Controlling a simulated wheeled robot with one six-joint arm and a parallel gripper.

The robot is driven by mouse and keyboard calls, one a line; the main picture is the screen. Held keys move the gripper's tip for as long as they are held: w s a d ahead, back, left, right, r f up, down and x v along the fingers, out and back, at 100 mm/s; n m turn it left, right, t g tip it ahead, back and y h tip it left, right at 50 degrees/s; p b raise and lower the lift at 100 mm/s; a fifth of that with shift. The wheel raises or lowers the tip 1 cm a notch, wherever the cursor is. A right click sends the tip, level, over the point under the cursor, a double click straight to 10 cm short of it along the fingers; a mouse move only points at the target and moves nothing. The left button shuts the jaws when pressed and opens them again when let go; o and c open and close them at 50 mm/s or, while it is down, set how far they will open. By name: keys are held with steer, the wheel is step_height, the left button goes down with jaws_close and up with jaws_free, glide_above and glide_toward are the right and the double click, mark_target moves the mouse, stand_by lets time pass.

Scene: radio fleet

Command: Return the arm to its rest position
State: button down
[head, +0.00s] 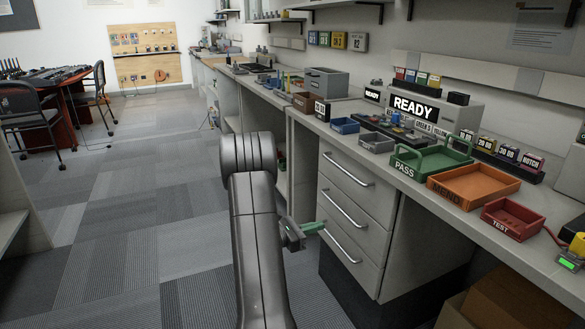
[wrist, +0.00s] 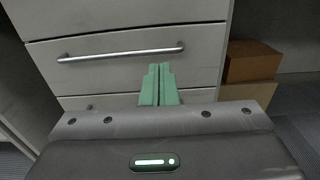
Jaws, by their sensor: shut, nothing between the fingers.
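My arm rises in the lower middle of the head view and bends over at its top. My gripper (head: 318,227) hangs low to the right of the arm, in front of the drawer fronts and below the bench top. In the wrist view my gripper (wrist: 160,68) shows two green fingers side by side, shut and empty. They point toward a grey drawer front (wrist: 205,62) with a metal handle (wrist: 120,52). I cannot tell how wide the gap to the drawers is.
The bench (head: 440,205) runs along the right, carrying a green PASS tray (head: 405,166), an orange MEND tray (head: 450,193) and a red TEST tray (head: 500,224). Cardboard boxes (wrist: 250,62) stand right of the drawers. Carpeted floor (head: 130,220) at left is clear. Chairs (head: 35,122) stand farther back.

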mark_target(361, 213)
steer(key=b+x, duration=0.2)
steer(key=x, duration=1.1)
steer(key=shift+d+b, duration=0.35)
